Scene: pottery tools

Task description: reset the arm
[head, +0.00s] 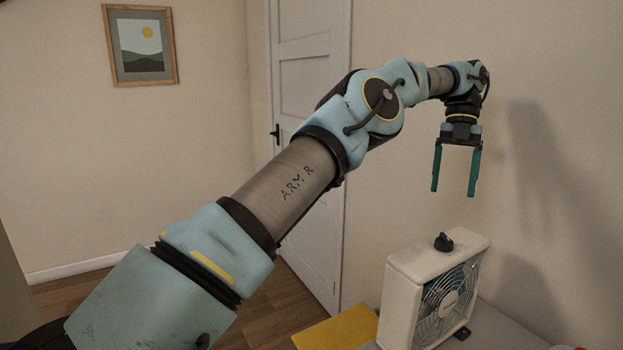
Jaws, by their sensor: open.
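My arm reaches from the lower left up to the upper right of the head view. My gripper (454,190) hangs down at its end, with two green fingers spread apart. Nothing is between the fingers. The gripper is in the air, above a white box fan (404,290) in the picture and apart from it.
The fan stands on a grey table (500,330), with a small dark object (443,242) on its top. A yellow sheet or board (340,328) lies left of the fan. A wall is behind the gripper. A white door (310,130) and framed picture (140,45) are further back.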

